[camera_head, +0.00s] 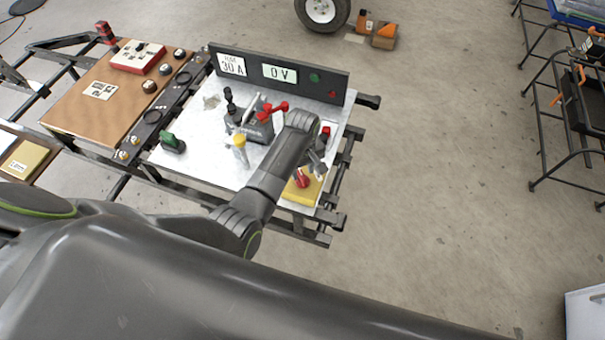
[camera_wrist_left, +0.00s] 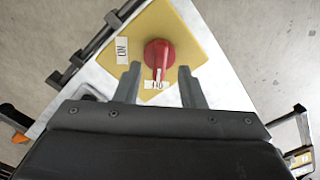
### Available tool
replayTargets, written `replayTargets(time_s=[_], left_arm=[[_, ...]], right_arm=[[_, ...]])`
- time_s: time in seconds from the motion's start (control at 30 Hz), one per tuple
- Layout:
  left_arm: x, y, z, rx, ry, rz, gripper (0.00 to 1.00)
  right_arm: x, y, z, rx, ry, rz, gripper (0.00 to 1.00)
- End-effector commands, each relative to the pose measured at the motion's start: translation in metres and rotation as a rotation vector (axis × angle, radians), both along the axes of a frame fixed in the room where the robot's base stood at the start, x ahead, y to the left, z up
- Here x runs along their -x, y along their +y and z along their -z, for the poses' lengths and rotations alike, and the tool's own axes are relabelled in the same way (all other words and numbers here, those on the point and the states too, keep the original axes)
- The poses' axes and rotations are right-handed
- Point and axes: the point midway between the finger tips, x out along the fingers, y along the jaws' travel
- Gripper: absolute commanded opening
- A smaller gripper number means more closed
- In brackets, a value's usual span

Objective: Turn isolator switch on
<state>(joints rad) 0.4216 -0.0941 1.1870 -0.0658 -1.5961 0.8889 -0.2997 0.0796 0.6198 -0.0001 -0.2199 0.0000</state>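The isolator switch is a red rotary knob (camera_head: 302,178) on a yellow plate (camera_head: 300,195) at the front right corner of the white panel. In the left wrist view the red knob (camera_wrist_left: 159,54) has its handle pointing down at one label, probably "OFF" and partly hidden. The "ON" label (camera_wrist_left: 122,50) is to its left. My left gripper (camera_head: 318,160) is above and just behind the knob. In the wrist view its two fingers (camera_wrist_left: 158,88) are apart on either side below the knob, with nothing between them gripped. My right gripper is not in view.
The white panel (camera_head: 205,150) carries a grey device with red clamps (camera_head: 272,110), a yellow-topped post (camera_head: 240,146) and a green switch (camera_head: 173,143).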

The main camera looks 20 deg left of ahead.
Motion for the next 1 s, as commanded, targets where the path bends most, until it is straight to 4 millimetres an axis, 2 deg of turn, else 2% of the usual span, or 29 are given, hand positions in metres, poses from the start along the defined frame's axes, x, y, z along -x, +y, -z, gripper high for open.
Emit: replayTargets(time_s=[0.03,0.2,0.6,0.9,1.0], left_arm=[[0.000,0.000,0.008,-0.001,0.002,0.000,0.36],[0.000,0.000,0.024,-0.001,0.001,0.000,0.36],[0.000,0.000,0.029,0.001,-0.001,0.000,0.36],[0.000,0.000,0.029,0.001,-0.001,0.000,0.00],[0.000,0.000,0.029,0.000,0.000,0.000,0.00]], right_arm=[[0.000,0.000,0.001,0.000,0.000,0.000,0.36],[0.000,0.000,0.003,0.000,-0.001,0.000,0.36],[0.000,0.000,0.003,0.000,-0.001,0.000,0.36],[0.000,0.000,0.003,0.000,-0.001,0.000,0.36],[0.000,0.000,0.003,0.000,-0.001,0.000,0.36]])
